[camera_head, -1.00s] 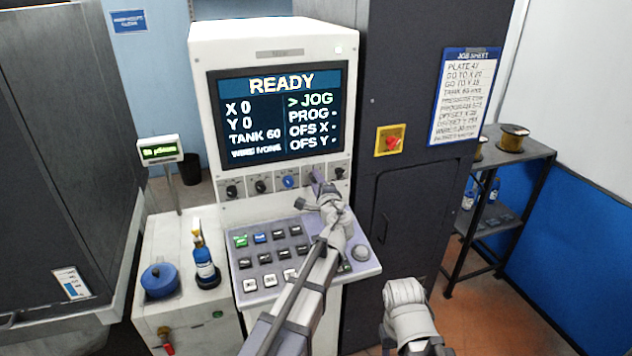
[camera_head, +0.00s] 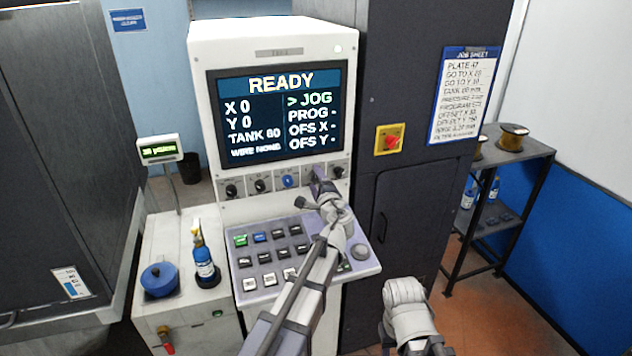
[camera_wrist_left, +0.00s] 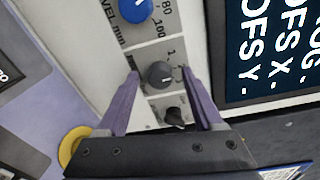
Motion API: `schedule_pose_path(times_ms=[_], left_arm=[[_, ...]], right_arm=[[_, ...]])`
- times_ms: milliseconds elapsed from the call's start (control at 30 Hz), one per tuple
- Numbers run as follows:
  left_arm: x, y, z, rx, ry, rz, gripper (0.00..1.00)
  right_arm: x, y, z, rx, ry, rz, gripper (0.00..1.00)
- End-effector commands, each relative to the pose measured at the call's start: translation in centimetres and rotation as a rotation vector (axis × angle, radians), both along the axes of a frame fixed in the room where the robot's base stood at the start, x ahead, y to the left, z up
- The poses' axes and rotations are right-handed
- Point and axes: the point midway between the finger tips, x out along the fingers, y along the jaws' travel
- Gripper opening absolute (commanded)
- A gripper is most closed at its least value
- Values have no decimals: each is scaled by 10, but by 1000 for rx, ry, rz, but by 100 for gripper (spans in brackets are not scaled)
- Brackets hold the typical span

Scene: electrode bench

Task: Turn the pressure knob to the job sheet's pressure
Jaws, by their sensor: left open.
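A row of knobs runs below the machine's screen (camera_head: 280,112). My left gripper (camera_head: 318,178) is at this row, right of the blue knob (camera_head: 288,181), and hides the fourth knob. In the left wrist view my open left gripper (camera_wrist_left: 160,77) has one finger on each side of this dark knob (camera_wrist_left: 160,75); contact is not clear. The blue knob (camera_wrist_left: 135,8) and another dark knob (camera_wrist_left: 175,116) flank it. No pressure label is readable on the knobs. The job sheet (camera_head: 463,97) has a pressure line, but its value is unreadable.
A sloped key panel (camera_head: 305,262) lies below the knobs, under my left arm. A red emergency button (camera_head: 392,142) sits on the dark cabinet to the right. A small meter (camera_head: 160,151), a blue bottle (camera_head: 204,262) and a blue round lid (camera_head: 159,280) are at left.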

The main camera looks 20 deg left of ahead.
Motion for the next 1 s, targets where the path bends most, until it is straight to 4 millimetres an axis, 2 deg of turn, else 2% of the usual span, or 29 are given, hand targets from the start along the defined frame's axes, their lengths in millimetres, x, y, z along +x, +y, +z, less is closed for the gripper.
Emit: schedule_pose_path(times_ms=[267, 700, 1000], left_arm=[[-9, -5, 1, 0, -1, -1, 68], [-64, -37, 5, 0, 0, -2, 68], [-67, -40, 5, 0, 0, 0, 68]], right_arm=[[0, 0, 1, 0, 0, 0, 50], [0, 0, 5, 0, 0, 0, 50], [0, 0, 5, 0, 0, 0, 50]])
